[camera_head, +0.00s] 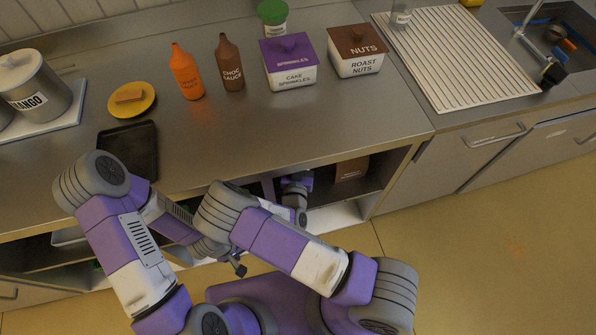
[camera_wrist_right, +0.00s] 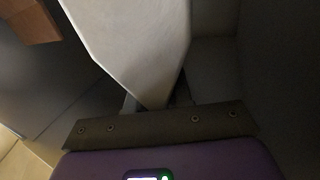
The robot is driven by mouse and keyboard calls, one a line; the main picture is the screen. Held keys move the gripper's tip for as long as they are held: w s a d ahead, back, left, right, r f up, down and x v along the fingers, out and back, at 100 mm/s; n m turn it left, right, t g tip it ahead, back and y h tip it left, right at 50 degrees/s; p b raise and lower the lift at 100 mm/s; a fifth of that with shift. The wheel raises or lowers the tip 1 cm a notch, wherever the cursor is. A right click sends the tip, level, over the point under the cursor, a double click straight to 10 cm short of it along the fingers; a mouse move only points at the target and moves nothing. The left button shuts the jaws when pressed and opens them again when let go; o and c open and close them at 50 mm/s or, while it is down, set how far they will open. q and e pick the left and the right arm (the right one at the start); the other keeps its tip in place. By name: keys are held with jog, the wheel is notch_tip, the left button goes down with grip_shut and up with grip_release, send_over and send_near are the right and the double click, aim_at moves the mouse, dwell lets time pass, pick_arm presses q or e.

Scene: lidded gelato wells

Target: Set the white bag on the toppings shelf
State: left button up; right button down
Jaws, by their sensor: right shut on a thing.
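The white bag (camera_wrist_right: 135,40) fills the upper middle of the right wrist view, its lower edge between the jaws of my right gripper (camera_wrist_right: 155,105). In the head view, my right gripper (camera_head: 297,180) reaches into the open shelf (camera_head: 325,194) under the counter. Its fingertips and the white bag are hidden there by the counter edge and my arm. In the wrist view I cannot tell whether the bag touches the shelf floor. My left gripper (camera_head: 238,266) hangs in front of the cabinet, away from the bag; its jaw opening is unclear.
A brown bag (camera_head: 352,168) stands on the shelf right of my right gripper; a brown thing (camera_wrist_right: 30,20) shows top left in the wrist view. Above, the counter (camera_head: 300,125) holds sauce bottles, the sprinkles box (camera_head: 290,65), the nuts box (camera_head: 356,50) and a black tray (camera_head: 128,150).

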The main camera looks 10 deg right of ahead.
jog(key=f+b, duration=0.1)
jog(key=f, duration=0.4)
jog(key=shift+s+b, duration=0.2)
jog(key=shift+b, duration=0.1)
notch_tip(320, 180, down, 4)
jog(key=shift+f+b, duration=0.1)
jog(key=shift+b, duration=0.7)
jog(key=c, duration=1)
grip_release()
